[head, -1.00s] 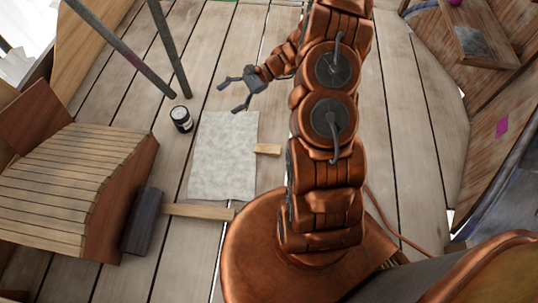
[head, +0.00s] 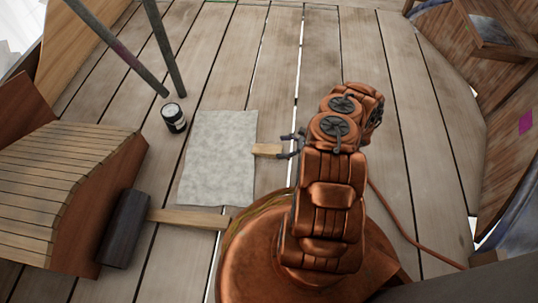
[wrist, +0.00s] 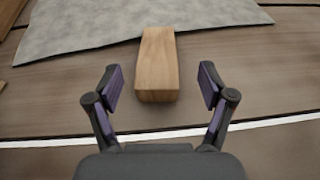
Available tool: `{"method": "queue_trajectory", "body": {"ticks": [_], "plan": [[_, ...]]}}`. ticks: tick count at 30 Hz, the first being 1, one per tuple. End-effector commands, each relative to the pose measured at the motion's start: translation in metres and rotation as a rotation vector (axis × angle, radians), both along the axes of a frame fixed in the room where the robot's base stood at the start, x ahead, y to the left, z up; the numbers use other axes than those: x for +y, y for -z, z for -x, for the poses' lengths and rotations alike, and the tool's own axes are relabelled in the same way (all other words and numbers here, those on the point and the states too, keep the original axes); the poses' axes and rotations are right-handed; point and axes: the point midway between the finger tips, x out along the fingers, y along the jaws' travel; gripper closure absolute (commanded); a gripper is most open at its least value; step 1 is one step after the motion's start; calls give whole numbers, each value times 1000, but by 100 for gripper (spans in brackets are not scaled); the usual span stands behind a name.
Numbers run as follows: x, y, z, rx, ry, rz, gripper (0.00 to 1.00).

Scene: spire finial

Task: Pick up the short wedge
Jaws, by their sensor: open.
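The short wedge (head: 267,150) is a small pale wooden block. It lies on the plank floor at the right edge of a grey sheet. In the wrist view the wedge (wrist: 157,68) points away from me, its near end close to the line between my fingertips. My gripper (wrist: 160,88) is open, with one finger on each side of that near end and a gap on both sides. In the head view my gripper (head: 287,147) is at the right end of the wedge, partly hidden by my arm.
The grey sheet (head: 219,160) lies flat on the planks. A mallet (head: 124,228) with a wooden handle lies at its lower left. A dark can (head: 174,118) and two poles (head: 163,50) stand further left. A plank-covered curved form (head: 60,185) fills the left side. The floor beyond is clear.

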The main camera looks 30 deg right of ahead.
Motion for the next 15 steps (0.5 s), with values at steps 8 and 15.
{"method": "queue_trajectory", "body": {"ticks": [8,15], "plan": [[5,19,-3,9,19,-5,19],[18,25,-17,9,20,-2,19]]}}
